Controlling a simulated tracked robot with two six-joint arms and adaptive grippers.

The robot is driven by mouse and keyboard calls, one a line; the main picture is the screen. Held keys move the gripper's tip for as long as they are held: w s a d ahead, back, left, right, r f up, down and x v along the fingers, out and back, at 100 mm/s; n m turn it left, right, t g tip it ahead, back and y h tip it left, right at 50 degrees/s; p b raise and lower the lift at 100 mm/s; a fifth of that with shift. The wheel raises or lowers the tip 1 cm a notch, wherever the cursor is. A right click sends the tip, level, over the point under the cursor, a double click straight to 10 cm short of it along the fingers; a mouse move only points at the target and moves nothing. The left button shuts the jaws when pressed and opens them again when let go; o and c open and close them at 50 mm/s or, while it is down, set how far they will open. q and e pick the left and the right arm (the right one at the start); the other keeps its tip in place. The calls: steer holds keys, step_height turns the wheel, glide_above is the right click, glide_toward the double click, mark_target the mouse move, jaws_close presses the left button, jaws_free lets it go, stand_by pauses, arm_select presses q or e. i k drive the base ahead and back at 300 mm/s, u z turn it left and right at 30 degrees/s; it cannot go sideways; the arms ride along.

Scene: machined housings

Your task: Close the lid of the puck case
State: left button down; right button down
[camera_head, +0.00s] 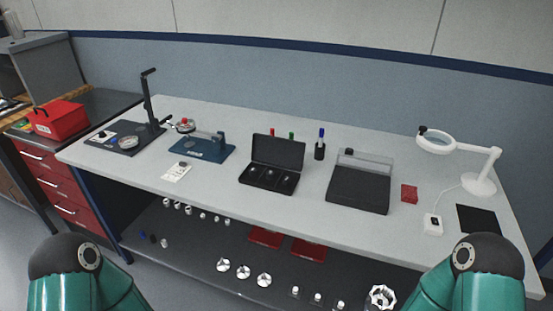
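A black case (246,178), which looks like the puck case, sits in the middle of the light grey workbench. Its lid (278,150) stands open, tilted up at the back. Small shiny round pieces sit in its compartments; their details are too small to tell. Neither of my grippers is in view. Only teal and dark links of my arms show at the bottom left and bottom right corners, well short of the case.
Right of the case is a dark grey box (357,190) with a raised clear panel. A blue fixture (205,152) and a white card (177,172) lie left. Marker pens in a cup (320,152) stand behind. A magnifier lamp (479,185) and red block (409,193) are right.

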mark_target(285, 153)
steer(key=z, duration=0.05)
steer(key=i, duration=0.65)
steer(key=u, duration=1.5)
steer(key=k, duration=0.35)
steer(key=z, duration=0.5)
